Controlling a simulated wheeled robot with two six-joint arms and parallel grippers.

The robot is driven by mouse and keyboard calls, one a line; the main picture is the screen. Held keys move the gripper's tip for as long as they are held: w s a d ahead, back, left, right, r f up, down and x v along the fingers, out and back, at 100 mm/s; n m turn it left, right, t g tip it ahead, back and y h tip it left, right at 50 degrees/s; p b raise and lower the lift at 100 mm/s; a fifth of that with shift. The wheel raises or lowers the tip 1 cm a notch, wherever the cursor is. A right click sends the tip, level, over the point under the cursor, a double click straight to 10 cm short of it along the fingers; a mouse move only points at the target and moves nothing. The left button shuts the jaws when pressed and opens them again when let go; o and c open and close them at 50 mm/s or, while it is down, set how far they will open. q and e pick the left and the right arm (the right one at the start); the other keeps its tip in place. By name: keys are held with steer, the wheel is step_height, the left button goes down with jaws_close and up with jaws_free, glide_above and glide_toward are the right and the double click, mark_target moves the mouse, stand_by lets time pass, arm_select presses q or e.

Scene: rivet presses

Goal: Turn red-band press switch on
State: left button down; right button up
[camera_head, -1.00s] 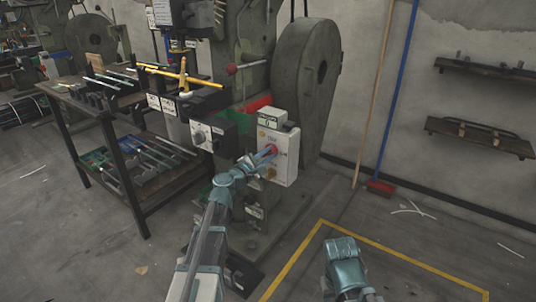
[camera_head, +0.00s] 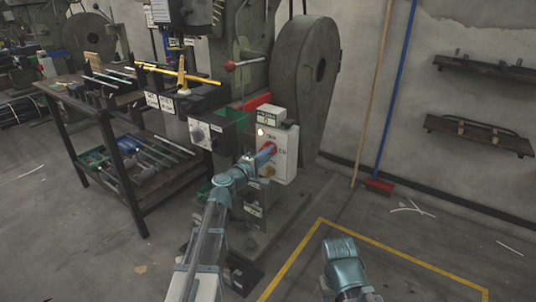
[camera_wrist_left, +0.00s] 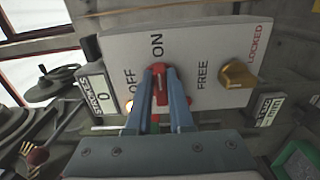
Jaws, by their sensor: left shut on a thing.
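The switch box (camera_head: 285,155) is white and hangs on the front of the press that has a red band (camera_head: 257,102). My left gripper (camera_head: 266,152) reaches its face. In the left wrist view, the red switch knob (camera_wrist_left: 159,70) sits between my two blue fingers, which are shut on its sides. The knob lies in line with the ON label (camera_wrist_left: 157,45); the OFF label (camera_wrist_left: 131,78) is to its left. A lamp (camera_head: 261,132) on the box glows. My right gripper is outside the views; only part of that arm shows.
A yellow knob (camera_wrist_left: 237,74) marked FREE and LOCKED is close to the right of my fingers. A counter (camera_wrist_left: 101,94) reading 0 is at the left.

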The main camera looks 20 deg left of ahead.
arm_select(q)
steer(key=shift+s, duration=0.1)
stand_by(0.4)
steer(key=c, duration=0.8)
jaws_free()
steer(key=v, duration=1.3)
steer(key=shift+s, duration=0.35)
